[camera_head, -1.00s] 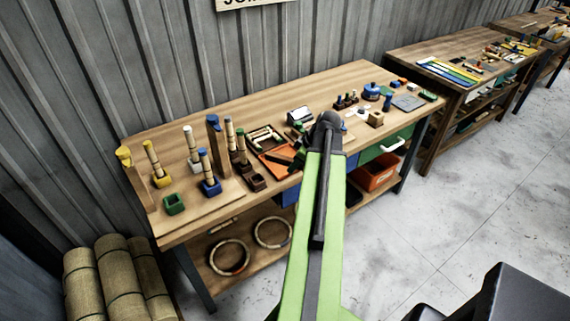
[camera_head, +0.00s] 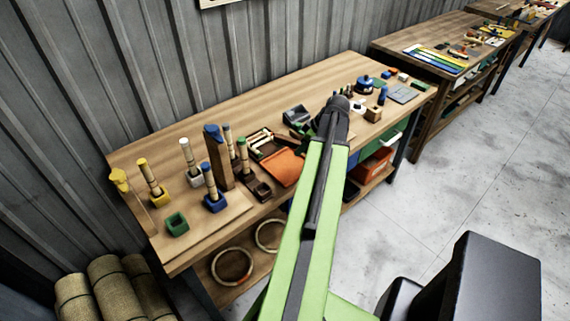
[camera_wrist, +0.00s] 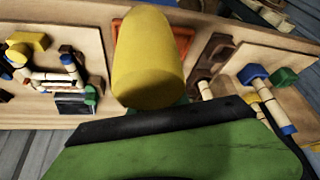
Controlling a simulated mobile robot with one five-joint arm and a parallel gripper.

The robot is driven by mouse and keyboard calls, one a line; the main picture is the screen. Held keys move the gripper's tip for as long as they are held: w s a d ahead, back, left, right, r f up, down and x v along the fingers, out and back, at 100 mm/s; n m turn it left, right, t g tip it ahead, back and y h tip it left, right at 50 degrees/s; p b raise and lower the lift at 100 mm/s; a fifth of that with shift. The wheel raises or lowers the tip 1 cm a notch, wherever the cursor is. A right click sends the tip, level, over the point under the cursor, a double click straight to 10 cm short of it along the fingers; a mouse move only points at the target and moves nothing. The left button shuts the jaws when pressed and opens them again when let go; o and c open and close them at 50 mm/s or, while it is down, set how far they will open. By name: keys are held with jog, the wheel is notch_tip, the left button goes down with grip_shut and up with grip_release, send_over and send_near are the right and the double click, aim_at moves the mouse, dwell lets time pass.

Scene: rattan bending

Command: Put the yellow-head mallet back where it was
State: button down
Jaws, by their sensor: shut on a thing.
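The yellow-head mallet shows as a large yellow rounded head (camera_wrist: 147,62) close up in the wrist view; its handle is hidden. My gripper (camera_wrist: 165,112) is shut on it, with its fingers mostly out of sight. In the head view the gripper and mallet are hidden behind my arm's dark end, above the middle of the workbench (camera_head: 300,95). At the bench's left end, a board (camera_head: 190,238) carries coloured sockets with upright wooden pieces, including a yellow socket (camera_head: 161,198) and a blue one (camera_head: 214,203). The green socket (camera_head: 177,224) looks empty.
A yellow-topped post (camera_head: 119,180) and a tall blue-topped wooden post (camera_head: 217,155) rise from the left part. An orange tray (camera_head: 284,166) lies mid-bench. Small tools and a blue round item (camera_head: 365,84) crowd the right part. The bench's back strip is bare.

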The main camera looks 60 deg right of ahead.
jog(key=w+f+b, duration=0.2)
jog(key=w, duration=0.1)
jog(key=w+f+b, duration=0.2)
jog(key=w, duration=0.2)
jog(key=w+f+b, duration=0.2)
jog(key=w+f, duration=0.1)
jog(key=w, duration=0.1)
jog(key=shift+w+d, duration=0.15)
jog(key=shift+d, duration=0.15)
notch_tip(320, 180, down, 4)
jog(key=b, duration=0.4)
jog(key=shift+f, duration=0.1)
jog(key=shift+r, duration=0.25)
jog(key=shift+f, duration=0.25)
jog(key=c, duration=1.3)
grip_release()
jog(key=shift+r, duration=0.1)
jog(key=shift+o, duration=0.2)
jog(key=shift+r, duration=0.1)
